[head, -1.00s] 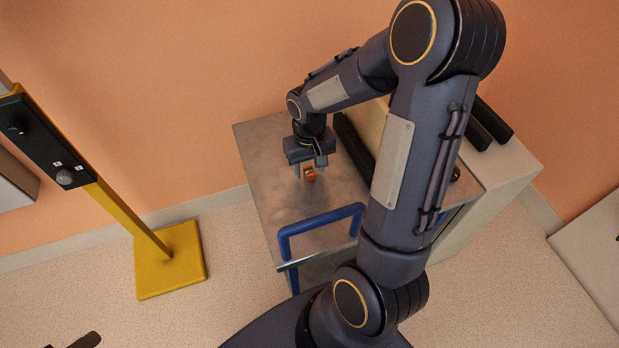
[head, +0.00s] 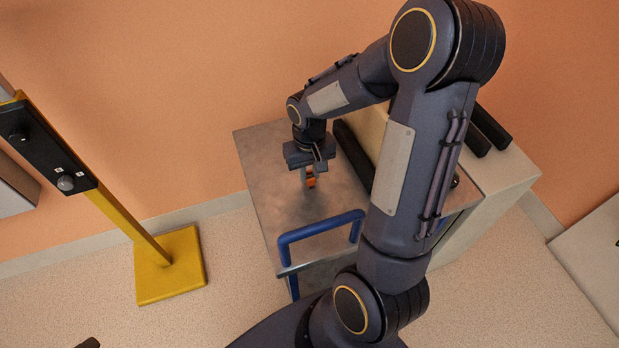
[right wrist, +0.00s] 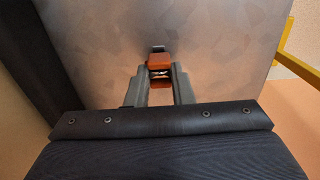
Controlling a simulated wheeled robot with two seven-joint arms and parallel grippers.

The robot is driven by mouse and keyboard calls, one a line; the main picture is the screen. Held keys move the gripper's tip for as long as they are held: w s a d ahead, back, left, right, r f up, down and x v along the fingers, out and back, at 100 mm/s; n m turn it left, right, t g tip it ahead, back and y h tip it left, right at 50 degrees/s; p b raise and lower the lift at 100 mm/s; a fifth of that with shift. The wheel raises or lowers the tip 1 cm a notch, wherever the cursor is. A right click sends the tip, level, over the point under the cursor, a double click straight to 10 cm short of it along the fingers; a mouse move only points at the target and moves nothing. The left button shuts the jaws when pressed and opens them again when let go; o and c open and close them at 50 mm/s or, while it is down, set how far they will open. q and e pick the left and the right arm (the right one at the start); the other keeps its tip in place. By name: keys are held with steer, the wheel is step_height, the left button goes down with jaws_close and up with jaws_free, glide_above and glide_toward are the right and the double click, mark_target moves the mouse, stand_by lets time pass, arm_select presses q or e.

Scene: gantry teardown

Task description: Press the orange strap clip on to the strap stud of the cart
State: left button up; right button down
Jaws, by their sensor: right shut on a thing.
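The orange strap clip (head: 311,182) is between the fingertips of my right gripper (head: 308,176), low over the metal top of the cart (head: 258,160). In the right wrist view the orange clip (right wrist: 159,61) sits between the two grey fingers of my right gripper (right wrist: 160,78), which are shut on it. A small dark piece (right wrist: 158,48) shows just beyond the clip; I cannot tell whether it is the strap stud or whether the clip touches it. My left gripper is not clearly in view.
A blue handle (head: 320,229) rises at the cart's near edge. A dark bar (head: 352,155) lies along the right of the cart top. A yellow post (head: 130,225) on a square base stands left of the cart. The front left of the cart top is clear.

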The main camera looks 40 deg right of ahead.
mark_target(309, 175)
steer(key=shift+r+p, duration=2.1)
steer(key=shift+r, duration=0.7)
steer(key=shift+f, duration=0.1)
